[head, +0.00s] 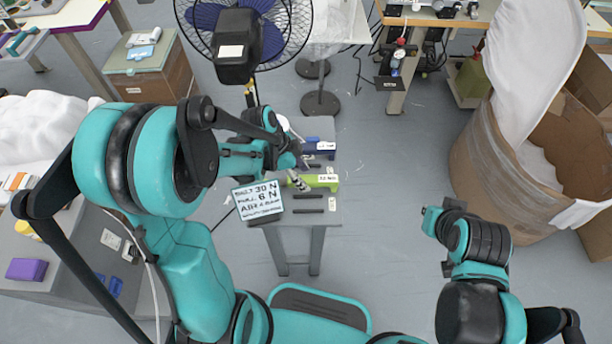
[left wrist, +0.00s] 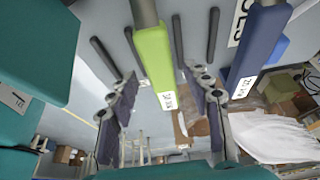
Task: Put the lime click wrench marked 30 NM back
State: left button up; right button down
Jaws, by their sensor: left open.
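The lime click wrench (head: 322,181) lies on a small grey stand (head: 318,218), with a white label near its handle end. In the left wrist view the lime handle (left wrist: 154,52) runs between the two fingers of my left gripper (left wrist: 163,100), with a gap on each side. My left gripper (head: 296,172) is open at the wrench, and the arm hides part of the stand. The label text is too small to read surely. A blue wrench (head: 318,148) lies beside it, also in the left wrist view (left wrist: 259,42). My right gripper (head: 444,240) is away to the right, its fingers unclear.
Dark bars (head: 308,211) lie on the stand beside the wrenches. A sign (head: 258,200) reading "30 N" stands at its left front. A fan (head: 250,40) stands behind, and a large cardboard box (head: 480,165) at right. Floor between stand and box is clear.

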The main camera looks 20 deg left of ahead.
pick_arm(q)
jog(key=v, duration=0.1)
jog(key=p+v, duration=0.1)
jog(key=v, duration=0.2)
jog(key=shift+s+d+r, duration=0.2)
jog(key=shift+r, duration=0.1)
jog(key=shift+a+r, duration=0.1)
jog(key=shift+r, duration=0.15)
jog(key=s+a+r+n+t+y, duration=0.2)
jog(key=s+r+n+t+y, duration=0.2)
jog(key=s+r+n, duration=0.5)
jog(key=shift+a+r+n+t, duration=0.35)
jog(key=shift+r+n+t, duration=0.7)
jog(key=shift+n, duration=1.85)
pick_arm(e)
jog(key=shift+r, duration=1.15)
pick_arm(q)
jog(key=shift+s, duration=0.1)
